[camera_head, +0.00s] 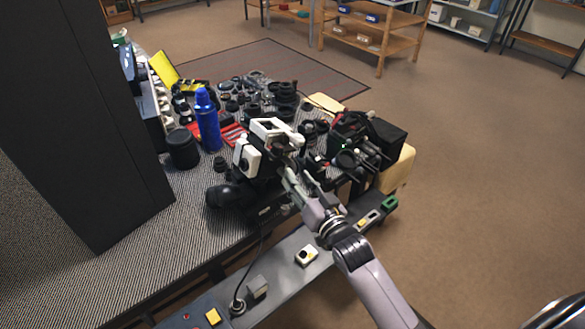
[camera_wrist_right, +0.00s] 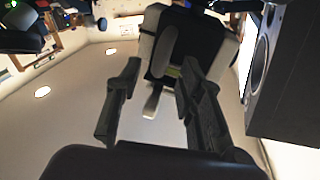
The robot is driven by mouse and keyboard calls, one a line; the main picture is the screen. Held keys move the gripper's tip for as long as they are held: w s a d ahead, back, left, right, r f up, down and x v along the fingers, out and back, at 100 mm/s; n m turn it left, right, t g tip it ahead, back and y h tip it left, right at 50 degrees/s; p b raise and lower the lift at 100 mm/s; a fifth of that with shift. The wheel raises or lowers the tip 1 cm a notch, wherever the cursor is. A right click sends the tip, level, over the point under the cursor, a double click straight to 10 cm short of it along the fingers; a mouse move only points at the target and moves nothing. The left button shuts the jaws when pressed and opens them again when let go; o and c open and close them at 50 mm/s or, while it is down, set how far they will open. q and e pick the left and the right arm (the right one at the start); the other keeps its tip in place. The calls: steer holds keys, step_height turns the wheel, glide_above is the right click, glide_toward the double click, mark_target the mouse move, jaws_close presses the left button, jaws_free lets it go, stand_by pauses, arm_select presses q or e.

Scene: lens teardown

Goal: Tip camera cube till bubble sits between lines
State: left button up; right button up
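A small white cube-like camera (camera_head: 247,158) with a dark round front stands among black gear at the middle of the bench in the head view. I cannot make out a bubble or its lines. My right gripper (camera_head: 290,178) is just right of and nearer than the white camera, beside black parts. In the right wrist view its two fingers (camera_wrist_right: 160,80) are apart, with a gap between them. Beyond them is a black and pale body (camera_wrist_right: 172,50) with a small yellow-green strip; I cannot tell whether it is the cube. My left gripper is not seen.
A blue bottle (camera_head: 207,120) and a black cylinder (camera_head: 183,149) stand left of the camera. Several lens parts crowd the bench behind. A tall dark block (camera_head: 80,130) hides the far left. The striped bench top (camera_head: 190,210) is clear at front left.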

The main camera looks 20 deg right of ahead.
steer(key=shift+w+a, duration=0.15)
steer(key=shift+w, duration=0.85)
steer(key=shift+w+a, duration=0.15)
steer(key=shift+w, duration=0.85)
steer(key=shift+c, duration=0.2)
jaws_close()
